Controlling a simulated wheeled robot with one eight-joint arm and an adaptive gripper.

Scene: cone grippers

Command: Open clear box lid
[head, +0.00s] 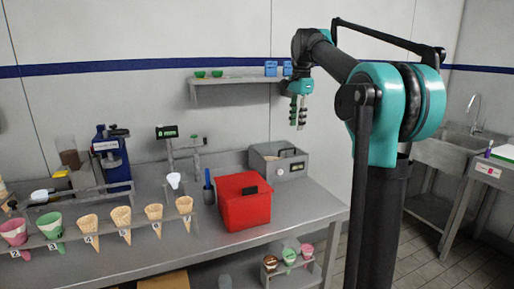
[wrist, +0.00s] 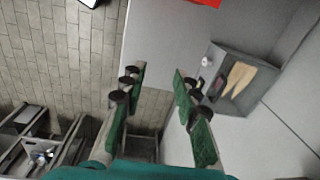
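The clear box (head: 266,166) stands at the back right of the steel counter, against the wall. It is grey-walled, with a dark handle on top. In the wrist view it is at the right (wrist: 222,62); tan cone-like shapes show inside, through what looks like a clear lid. Whether the lid is fully closed is hard to tell. My gripper (head: 299,112) hangs in the air, fingers down, above and apart from the box. In the wrist view my gripper (wrist: 158,82) has its two green fingers spread, with nothing between them.
A red box (head: 245,203) stands in front of the clear box. A rack of cones (head: 121,222) lines the counter's front left. A wall shelf (head: 235,92) with small bowls is left of my gripper. A sink (head: 466,146) is at the far right.

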